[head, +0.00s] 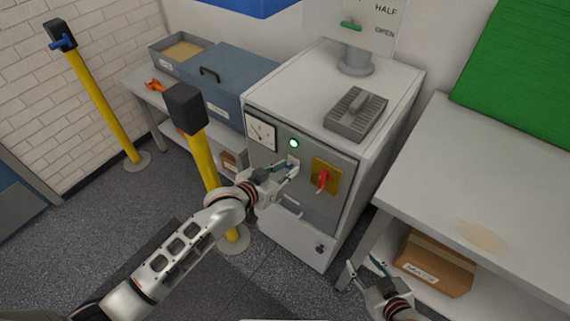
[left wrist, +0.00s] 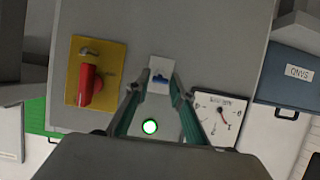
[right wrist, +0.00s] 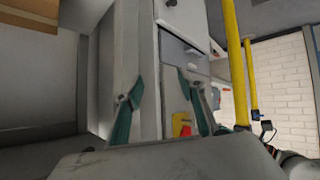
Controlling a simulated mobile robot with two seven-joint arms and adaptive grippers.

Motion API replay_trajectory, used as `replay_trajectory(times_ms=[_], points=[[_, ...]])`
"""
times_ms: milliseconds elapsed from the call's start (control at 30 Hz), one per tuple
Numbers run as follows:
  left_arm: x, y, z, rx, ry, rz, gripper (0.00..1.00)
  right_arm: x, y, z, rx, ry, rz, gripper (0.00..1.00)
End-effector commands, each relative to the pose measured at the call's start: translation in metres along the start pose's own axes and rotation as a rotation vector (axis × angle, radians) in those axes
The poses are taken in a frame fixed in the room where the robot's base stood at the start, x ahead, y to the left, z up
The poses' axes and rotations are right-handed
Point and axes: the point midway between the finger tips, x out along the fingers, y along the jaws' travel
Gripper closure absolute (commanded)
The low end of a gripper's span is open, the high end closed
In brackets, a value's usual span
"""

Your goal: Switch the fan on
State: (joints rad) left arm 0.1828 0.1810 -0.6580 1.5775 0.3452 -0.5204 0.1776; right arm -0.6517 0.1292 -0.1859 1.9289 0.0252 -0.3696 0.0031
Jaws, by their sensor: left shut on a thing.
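A small blue switch (left wrist: 158,79) on a white plate sits on the grey front panel (head: 307,206) of the cabinet. My left gripper (head: 291,169) is at this panel, its fingertips on either side of the blue switch, shut on it. In the head view the gripper mostly hides the switch. A round green light (head: 293,143) glows on the panel; it also shows in the left wrist view (left wrist: 150,126). No fan is clearly in view. My right gripper (head: 367,268) is open and empty, low in front of the right table.
A red rotary handle (head: 323,180) on a yellow plate (left wrist: 76,90) and a dial gauge (head: 261,133) flank the switch. Yellow posts (head: 203,160) stand left of the cabinet, one close to my left arm. A table (head: 480,190) with a cardboard box (head: 434,262) below stands right.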

Motion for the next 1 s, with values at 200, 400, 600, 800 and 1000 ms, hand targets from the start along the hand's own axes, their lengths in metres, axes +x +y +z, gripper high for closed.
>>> replay_trajectory(times_ms=[200, 400, 600, 800, 1000], points=[[0.0000, 0.0006, -0.0026, 0.001, -0.108, 0.001, 0.99, -0.0027, 0.0040, 0.0069, -0.001, -0.022, 0.006, 0.60], [0.0004, 0.0005, -0.0039, 0.001, -0.170, 0.000, 0.99, -0.0028, 0.0053, 0.0067, 0.004, -0.023, 0.011, 0.60], [0.0006, 0.0008, -0.0044, 0.001, -0.195, 0.001, 0.99, -0.0027, 0.0048, 0.0064, 0.009, -0.023, 0.013, 0.60], [0.0005, 0.0007, -0.0043, 0.001, -0.199, 0.001, 0.99, -0.0029, 0.0042, 0.0069, 0.011, -0.025, 0.012, 0.60], [0.0005, 0.0007, -0.0044, 0.001, -0.198, 0.001, 0.72, -0.0032, 0.0038, 0.0075, 0.011, -0.026, 0.012, 0.60]])
